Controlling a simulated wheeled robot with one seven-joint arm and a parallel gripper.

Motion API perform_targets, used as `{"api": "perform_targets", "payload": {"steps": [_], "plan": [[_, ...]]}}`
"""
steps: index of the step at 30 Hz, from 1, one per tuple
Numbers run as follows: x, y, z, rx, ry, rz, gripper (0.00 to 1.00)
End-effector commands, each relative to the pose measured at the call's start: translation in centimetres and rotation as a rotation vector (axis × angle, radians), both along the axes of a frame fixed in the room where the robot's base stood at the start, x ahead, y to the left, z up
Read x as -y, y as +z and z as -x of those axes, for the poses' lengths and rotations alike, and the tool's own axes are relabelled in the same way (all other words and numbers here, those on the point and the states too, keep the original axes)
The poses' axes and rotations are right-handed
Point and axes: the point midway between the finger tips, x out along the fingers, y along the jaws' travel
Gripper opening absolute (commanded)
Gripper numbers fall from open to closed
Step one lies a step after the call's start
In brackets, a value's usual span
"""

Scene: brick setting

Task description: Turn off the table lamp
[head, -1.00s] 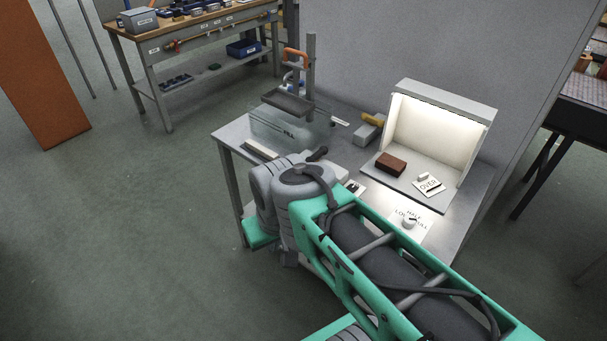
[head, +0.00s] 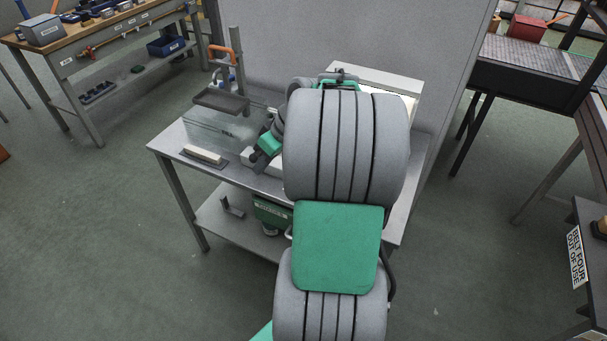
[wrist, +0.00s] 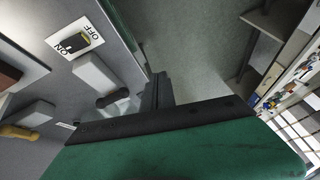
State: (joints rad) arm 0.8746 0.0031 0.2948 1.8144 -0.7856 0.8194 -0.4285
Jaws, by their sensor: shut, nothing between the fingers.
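The lamp looks like a pale light box (head: 375,74) on the grey metal table (head: 170,146). My arm hides most of it in the head view; a bright strip shows at its right edge. In the wrist view a white plate (wrist: 96,40) marked ON and OFF carries a small black switch (wrist: 75,43), at the upper left. My gripper (wrist: 156,92) is shut and empty, with its dark fingers to the right of and below the plate, apart from it. I cannot tell the switch position.
A pale grey block (wrist: 97,74) lies near the plate, and a yellow-handled tool (wrist: 18,132) is at the left. A stand with a dark tray (head: 221,101) is at the table's left. A workbench (head: 75,52) stands at the far left. Open floor lies in front.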

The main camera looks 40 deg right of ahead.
Motion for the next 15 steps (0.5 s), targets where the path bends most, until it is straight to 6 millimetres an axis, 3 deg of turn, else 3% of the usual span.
{"api": "perform_targets", "payload": {"steps": [1, 3, 6, 9, 15], "plan": [[4.5, -0.4, 1.1, 0.047, -0.011, -0.03, 0.0], [9.2, -0.9, 3.1, 0.131, 0.008, -0.051, 0.0], [13.7, -1.4, 6.1, 0.236, 0.025, -0.057, 0.0], [15.8, -1.7, 8.1, 0.296, 0.037, -0.052, 0.0], [16.3, -1.7, 8.6, 0.315, 0.044, -0.049, 0.0]]}}
